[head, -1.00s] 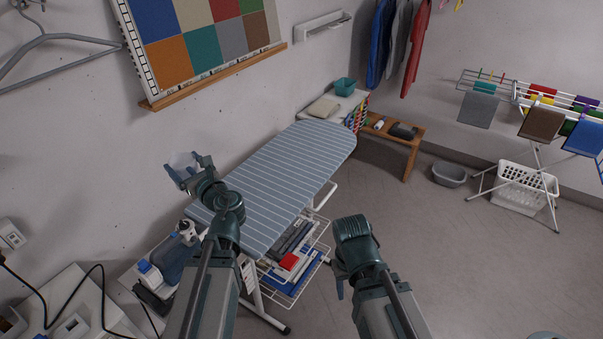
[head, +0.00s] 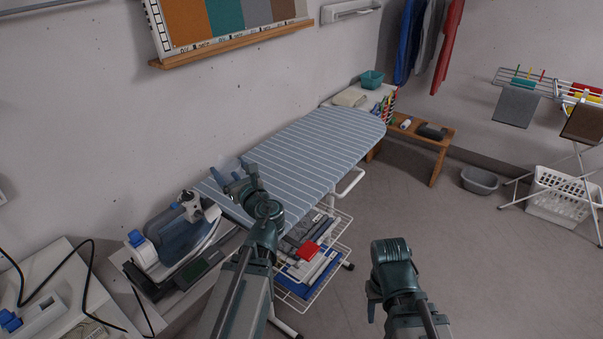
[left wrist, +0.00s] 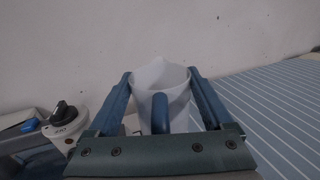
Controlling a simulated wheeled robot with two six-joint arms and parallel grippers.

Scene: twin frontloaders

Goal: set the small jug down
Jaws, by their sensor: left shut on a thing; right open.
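The small jug (left wrist: 160,82) is whitish and see-through, with a blue handle facing the camera in the left wrist view. My left gripper (head: 233,178) is shut on it, with one finger along each side. In the head view the jug (head: 226,168) is faint and partly hidden by the gripper, near the left end of the striped ironing board (head: 315,150). I cannot tell whether its base touches anything. My right gripper (head: 374,300) is open and empty, low over the floor to the right of the board.
A blue steam iron (head: 172,240) stands on a low stand left of the board. A wire rack (head: 318,275) with folded cloths hangs under the board. The visible board top is clear. The wall is close behind. A wooden bench (head: 440,150) stands beyond.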

